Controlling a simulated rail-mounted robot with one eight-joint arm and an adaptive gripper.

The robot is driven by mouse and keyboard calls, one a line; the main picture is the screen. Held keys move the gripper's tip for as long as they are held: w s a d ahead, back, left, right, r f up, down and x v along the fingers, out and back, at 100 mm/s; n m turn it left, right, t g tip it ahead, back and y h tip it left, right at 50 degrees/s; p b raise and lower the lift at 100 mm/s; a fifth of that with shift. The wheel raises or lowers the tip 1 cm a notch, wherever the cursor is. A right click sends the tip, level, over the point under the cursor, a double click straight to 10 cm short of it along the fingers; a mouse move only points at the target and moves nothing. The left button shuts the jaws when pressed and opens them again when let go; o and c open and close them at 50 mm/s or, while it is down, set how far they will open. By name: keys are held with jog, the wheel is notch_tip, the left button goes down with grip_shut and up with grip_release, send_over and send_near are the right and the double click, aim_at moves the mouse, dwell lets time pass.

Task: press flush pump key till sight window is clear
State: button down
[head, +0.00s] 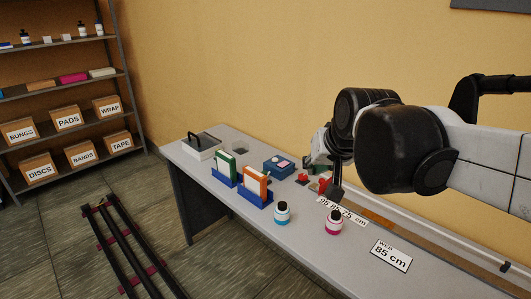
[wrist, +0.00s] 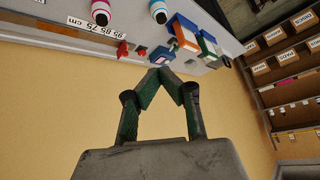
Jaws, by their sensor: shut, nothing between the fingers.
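A blue box (head: 278,167) with small pale and pinkish parts on top stands on the bench near the wall; it may be the pump unit. It also shows in the wrist view (wrist: 162,55), just beyond the fingertips. I cannot make out a key or sight window with certainty. No contact with the box is visible.
Small red parts (head: 302,179) are beside the gripper. A cyan-labelled bottle (head: 282,213) and a pink-labelled bottle (head: 334,222) stand in front. Blue holders (head: 258,200) carry green and orange packs. A lidded grey case (head: 202,147) sits far left. A rail (head: 430,227) runs along the back.

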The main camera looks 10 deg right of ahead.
jog(key=w+r+m, duration=0.1)
jog(key=w+r, duration=0.1)
jog(key=w, duration=1.2)
jog(key=m+t+y+p, duration=0.1)
jog(key=m+p, duration=0.1)
jog(key=m, duration=0.2)
send_over(276, 159)
notch_tip(276, 159, down, 19)
jog(key=shift+a, duration=0.1)
jog(key=shift+f, duration=0.2)
notch_tip(276, 159, down, 7)
jog(key=b, duration=0.3)
jog(key=shift+f, duration=0.1)
jog(key=shift+f+b, duration=0.55)
jog(key=shift+f, duration=0.15)
